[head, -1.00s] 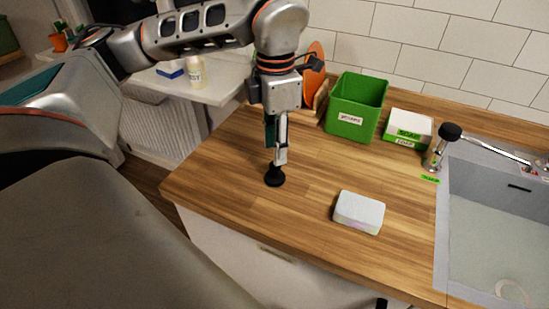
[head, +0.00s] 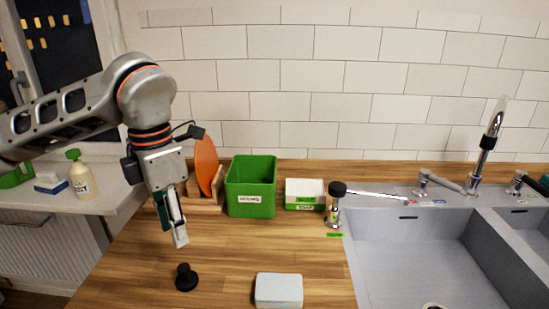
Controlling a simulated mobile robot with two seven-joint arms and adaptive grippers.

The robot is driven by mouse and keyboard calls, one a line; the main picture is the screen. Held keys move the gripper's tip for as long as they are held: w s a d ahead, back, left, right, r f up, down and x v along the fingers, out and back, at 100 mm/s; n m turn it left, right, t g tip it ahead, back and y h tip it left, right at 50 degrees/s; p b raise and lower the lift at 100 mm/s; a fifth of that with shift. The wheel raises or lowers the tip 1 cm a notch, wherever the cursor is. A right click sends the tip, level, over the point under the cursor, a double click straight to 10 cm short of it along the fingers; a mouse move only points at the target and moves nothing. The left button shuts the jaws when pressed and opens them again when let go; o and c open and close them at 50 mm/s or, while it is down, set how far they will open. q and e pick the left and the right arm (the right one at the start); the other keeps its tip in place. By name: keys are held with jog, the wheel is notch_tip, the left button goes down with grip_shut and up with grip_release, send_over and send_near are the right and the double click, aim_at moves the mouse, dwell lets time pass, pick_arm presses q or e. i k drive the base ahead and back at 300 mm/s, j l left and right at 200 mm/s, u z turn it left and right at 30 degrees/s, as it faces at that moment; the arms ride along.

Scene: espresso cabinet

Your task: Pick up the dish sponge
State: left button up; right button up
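A pale rectangular block that looks like the dish sponge (head: 278,290) lies flat on the wooden counter at the bottom centre of the head view. My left gripper (head: 175,226) points down over the counter, to the left of the sponge and apart from it. Its fingers are seen nearly edge-on, so their opening is unclear. Nothing is visibly held. My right gripper is not in view.
A black knob-shaped object (head: 186,277) stands below my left gripper. A green bin (head: 251,187), a white-and-green box (head: 305,194) and an orange disc in a rack (head: 206,165) stand at the back. A sink (head: 410,250) with taps is at right.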

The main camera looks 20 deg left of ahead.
aim_at(273, 291)
jog(key=k, duration=1)
